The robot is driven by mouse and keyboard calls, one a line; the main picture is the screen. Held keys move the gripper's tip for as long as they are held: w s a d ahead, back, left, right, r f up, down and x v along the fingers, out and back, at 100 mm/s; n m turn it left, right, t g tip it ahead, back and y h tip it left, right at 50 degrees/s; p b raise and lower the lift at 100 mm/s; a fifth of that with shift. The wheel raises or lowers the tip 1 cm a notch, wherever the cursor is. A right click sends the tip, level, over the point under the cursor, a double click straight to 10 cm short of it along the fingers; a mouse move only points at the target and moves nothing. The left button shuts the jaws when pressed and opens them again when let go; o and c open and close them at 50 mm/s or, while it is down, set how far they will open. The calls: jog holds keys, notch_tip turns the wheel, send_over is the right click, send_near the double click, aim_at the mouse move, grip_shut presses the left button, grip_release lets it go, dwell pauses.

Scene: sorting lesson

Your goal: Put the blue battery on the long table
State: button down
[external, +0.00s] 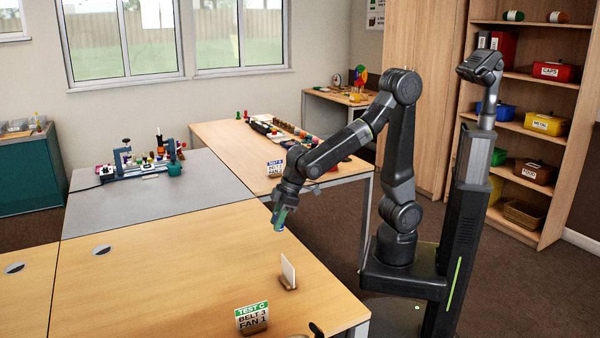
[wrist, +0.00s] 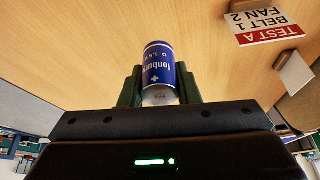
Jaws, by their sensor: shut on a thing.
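The blue battery (wrist: 158,72), a blue and silver cylinder with white lettering, is held between the two green fingers of my gripper (wrist: 160,88) in the wrist view. In the external view my gripper (external: 281,218) points down over the right part of the front wooden tabletop (external: 180,265), and a bit of blue shows at its tips. Wooden tabletop (wrist: 80,50) fills the wrist view behind the battery. A gap below the battery is not clear. I cannot tell which table is the long one.
A TEST C sign (external: 252,318) and a white card (external: 288,272) stand on the front tabletop. A TEST A sign (wrist: 265,25) is near my gripper. A grey surface (external: 145,205) carries a blue-framed device. The back wooden table (external: 225,140) holds several small items.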

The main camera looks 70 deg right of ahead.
notch_tip(320, 180, down, 10)
jog(key=shift+r+b, duration=0.2)
jog(key=shift+b, duration=0.8)
jog(key=shift+f, duration=0.3)
jog(key=c, duration=1.1)
grip_release()
jog(key=shift+r, duration=0.15)
jog(key=shift+o, duration=0.4)
jog(key=p+v, duration=0.2)
jog(key=v, duration=1.1)
jog(key=shift+s+d+r+p, duration=0.15)
jog(key=shift+d+r+p, duration=0.1)
jog(key=shift+p, duration=0.1)
